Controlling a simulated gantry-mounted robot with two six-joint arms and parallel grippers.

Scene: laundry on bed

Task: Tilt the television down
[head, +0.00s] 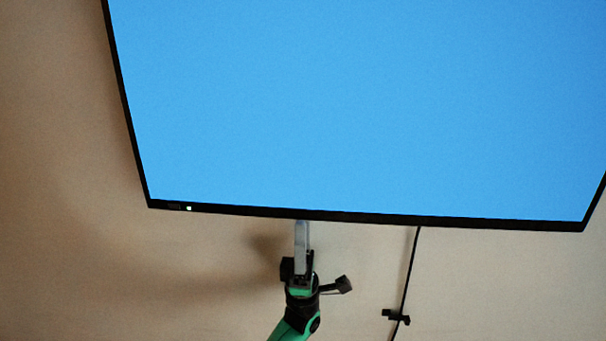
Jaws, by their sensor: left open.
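The television (365,217) fills the upper part of the head view, with a bright blue screen in a thin black frame. Its top and right side run out of the picture. A small white light shows at its lower left corner. My left gripper (302,238) is below the lower edge, left of the middle, pointing up. Its grey finger part meets the lower edge in the picture, and its tip seems hidden behind the television. I cannot tell whether it touches. The gripper is open. My right gripper is not in view.
A plain beige wall (60,180) lies behind the television. A black cable (408,270) hangs from behind its lower edge, right of my left gripper, with a small black clip (396,316) on it. The area left of my arm is clear.

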